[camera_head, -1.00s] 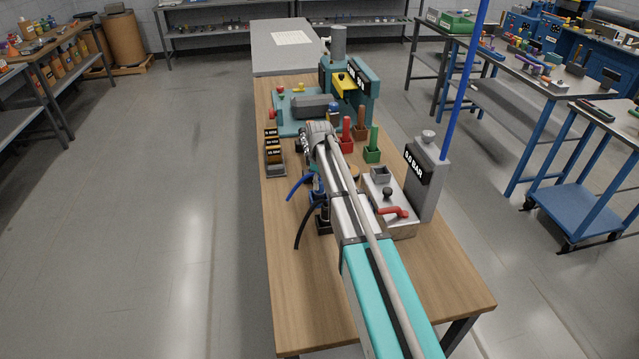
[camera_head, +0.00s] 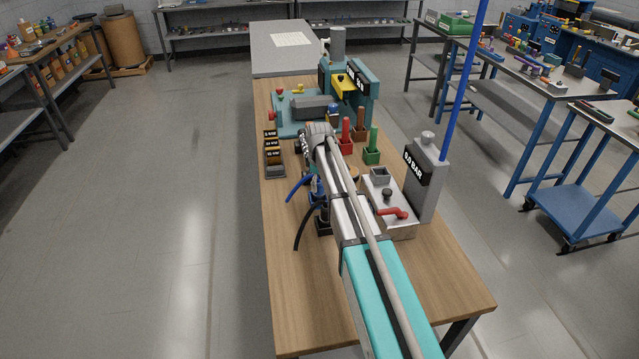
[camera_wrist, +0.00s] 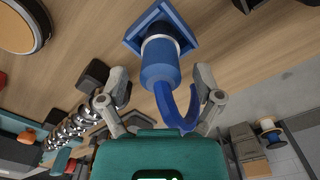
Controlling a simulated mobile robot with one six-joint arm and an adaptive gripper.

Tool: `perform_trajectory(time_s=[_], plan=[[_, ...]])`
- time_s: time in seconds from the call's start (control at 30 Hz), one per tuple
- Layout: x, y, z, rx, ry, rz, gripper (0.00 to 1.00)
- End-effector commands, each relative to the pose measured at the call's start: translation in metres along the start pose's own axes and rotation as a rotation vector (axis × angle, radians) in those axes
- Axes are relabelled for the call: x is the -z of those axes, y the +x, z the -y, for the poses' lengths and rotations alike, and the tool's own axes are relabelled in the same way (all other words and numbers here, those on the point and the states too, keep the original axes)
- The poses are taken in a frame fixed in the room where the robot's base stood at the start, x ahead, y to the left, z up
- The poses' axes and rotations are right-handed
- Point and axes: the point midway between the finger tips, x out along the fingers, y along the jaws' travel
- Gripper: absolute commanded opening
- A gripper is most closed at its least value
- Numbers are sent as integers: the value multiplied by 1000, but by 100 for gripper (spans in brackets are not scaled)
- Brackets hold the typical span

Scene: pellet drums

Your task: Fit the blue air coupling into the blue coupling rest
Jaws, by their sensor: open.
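The blue air coupling (camera_wrist: 160,62) stands with its banded end at the square blue coupling rest (camera_wrist: 133,40) in the wrist view. It looks upright in the rest's opening, but how deep it sits I cannot tell. Its blue hose (camera_wrist: 178,112) curls back toward my gripper, and the hose also shows in the head view (camera_head: 297,187). My gripper (camera_wrist: 160,76) is open, with one finger on each side of the coupling and a visible gap at both. In the head view my arm hides most of the gripper and the rest.
A black hose (camera_head: 302,230) hangs close by on the near side. A grey valve box with a red lever (camera_head: 392,212) and a gauge post (camera_head: 426,180) stand to the right. Red and green holders (camera_head: 372,155) and a teal press (camera_head: 361,95) are behind. The bench front is clear.

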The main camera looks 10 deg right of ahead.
Motion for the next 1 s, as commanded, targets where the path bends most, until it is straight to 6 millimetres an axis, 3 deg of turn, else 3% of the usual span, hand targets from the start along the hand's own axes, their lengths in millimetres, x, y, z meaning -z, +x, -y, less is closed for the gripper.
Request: perform_trajectory(time_s=[1.0], plan=[[1, -78, 1, 0, -1, 0, 84]])
